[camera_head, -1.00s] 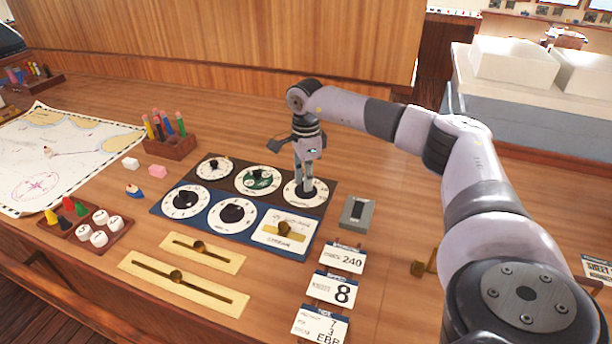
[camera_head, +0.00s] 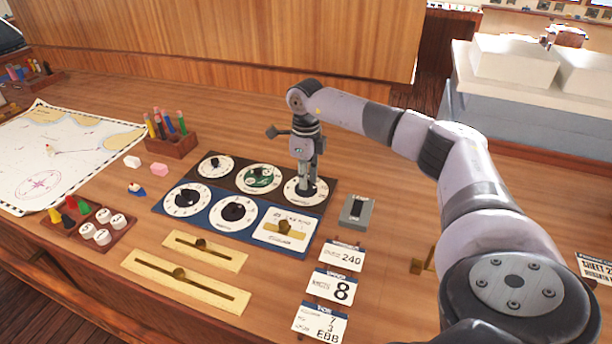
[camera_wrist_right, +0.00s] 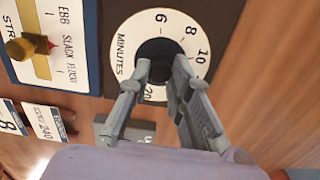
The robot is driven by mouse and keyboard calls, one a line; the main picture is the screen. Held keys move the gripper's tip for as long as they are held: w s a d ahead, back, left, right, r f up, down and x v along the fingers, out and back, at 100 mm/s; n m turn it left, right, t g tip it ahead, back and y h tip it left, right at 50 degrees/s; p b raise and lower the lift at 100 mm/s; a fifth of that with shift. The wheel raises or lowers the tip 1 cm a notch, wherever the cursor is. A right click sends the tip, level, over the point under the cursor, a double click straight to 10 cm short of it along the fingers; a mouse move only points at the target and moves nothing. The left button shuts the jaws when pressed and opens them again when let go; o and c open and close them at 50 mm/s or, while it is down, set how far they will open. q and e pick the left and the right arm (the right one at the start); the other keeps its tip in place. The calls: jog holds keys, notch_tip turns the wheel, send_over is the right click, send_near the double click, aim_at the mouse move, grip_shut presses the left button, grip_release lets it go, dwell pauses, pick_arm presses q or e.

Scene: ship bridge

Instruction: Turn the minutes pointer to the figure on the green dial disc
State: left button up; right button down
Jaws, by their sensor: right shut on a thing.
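The minutes dial (camera_head: 293,194) is a white disc at the right end of the black panel's back row. In the right wrist view its face (camera_wrist_right: 128,40) shows MINUTES and the figures 6, 8, 10 and 20. My right gripper (camera_head: 305,187) points down over this dial and is shut on its dark minutes pointer knob (camera_wrist_right: 157,49). The fingers hide part of the knob, so where the pointer aims is unclear. The green dial disc (camera_head: 250,186) lies just left of it; its figure is too small to read. My left gripper is not in view.
Two white dials with black knobs (camera_head: 186,201) and a STREAM slider plate (camera_head: 270,233) fill the blue panel in front. A grey switch box (camera_head: 356,212) stands close right. Cards reading 240 (camera_head: 343,257), 8 and EBB lie nearer. A pencil holder (camera_head: 172,146) stands back left.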

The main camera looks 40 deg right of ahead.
jog(key=shift+w+d+r, duration=0.1)
dwell(0.4)
jog(key=c, duration=1.4)
grip_release()
jog(key=shift+c, duration=0.2)
notch_tip(320, 180, up, 12)
